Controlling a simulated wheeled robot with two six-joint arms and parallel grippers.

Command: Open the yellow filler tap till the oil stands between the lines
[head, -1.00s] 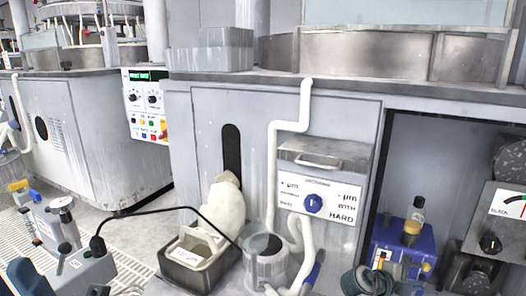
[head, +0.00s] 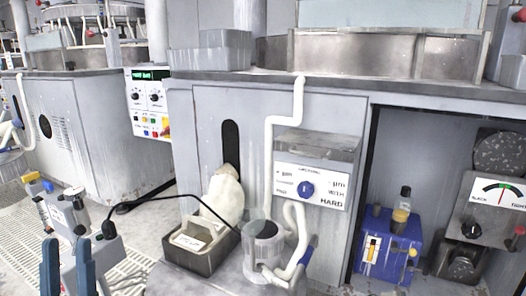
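A blue unit (head: 399,262) stands in the open bay at the right. A yellow part (head: 401,215) sits on its top beneath a dark-capped bottle (head: 405,197); I cannot tell whether it is the filler tap. A small pale gauge (head: 373,247) with a yellow strip is on the unit's front; its lines and oil level are too small to read. My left gripper (head: 69,268) is at the lower left, its two blue fingers apart and nothing between them, far from the blue unit. My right gripper is not in view.
A dial box (head: 486,215) stands right of the blue unit. A panel with a blue knob (head: 305,189), white pipes, a metal pot (head: 264,240) and a dark-rimmed tray (head: 198,262) lie between. A black cable (head: 160,200) loops near my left gripper. The bench top (head: 420,88) overhangs the bay.

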